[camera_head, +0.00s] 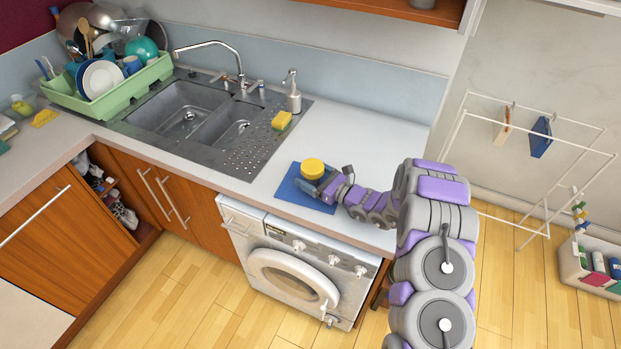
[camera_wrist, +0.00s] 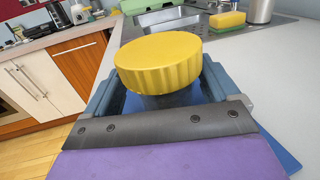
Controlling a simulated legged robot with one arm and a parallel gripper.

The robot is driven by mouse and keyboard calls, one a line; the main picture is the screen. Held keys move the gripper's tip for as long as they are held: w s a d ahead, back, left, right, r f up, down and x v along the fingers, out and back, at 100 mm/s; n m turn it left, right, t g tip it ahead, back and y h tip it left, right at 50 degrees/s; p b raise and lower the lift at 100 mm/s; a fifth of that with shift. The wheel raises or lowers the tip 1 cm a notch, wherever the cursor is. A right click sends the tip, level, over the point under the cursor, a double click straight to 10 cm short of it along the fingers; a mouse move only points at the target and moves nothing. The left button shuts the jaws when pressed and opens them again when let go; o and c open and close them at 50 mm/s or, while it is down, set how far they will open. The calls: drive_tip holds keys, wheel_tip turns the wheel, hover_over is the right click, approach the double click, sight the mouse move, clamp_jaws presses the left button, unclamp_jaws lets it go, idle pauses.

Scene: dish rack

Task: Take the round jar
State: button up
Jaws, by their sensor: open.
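The round jar shows its yellow ribbed lid (camera_head: 312,168) above a blue mat (camera_head: 292,190) on the counter, over the washing machine. In the wrist view the yellow lid (camera_wrist: 160,62) fills the middle, with a dark body partly visible below it. My gripper (camera_head: 317,184) is at the jar, low over the mat. In the wrist view its blue-grey fingers (camera_wrist: 160,95) are apart, one on each side of the jar. I cannot tell whether they touch it. The jar's lower part is hidden by my gripper.
A sponge (camera_head: 282,120) and a soap dispenser (camera_head: 291,92) stand by the double sink (camera_head: 196,118). A green dish rack (camera_head: 115,98) full of dishes is at the left. The counter (camera_head: 360,140) behind the jar is clear. A white drying rack (camera_head: 535,150) stands at the right.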

drive_tip(key=shift+w+a, duration=0.25)
drive_tip(key=shift+a, duration=0.1)
drive_tip(key=shift+d+r, duration=0.1)
drive_tip(key=shift+d, duration=0.6)
drive_tip(key=shift+c, duration=0.7)
drive_tip(key=c, duration=0.3)
drive_tip(key=shift+a, duration=0.5)
drive_tip(key=c, duration=0.5)
drive_tip(key=shift+c, duration=1.3)
drive_tip(key=shift+d, duration=0.2)
drive_tip(key=shift+c, duration=0.3)
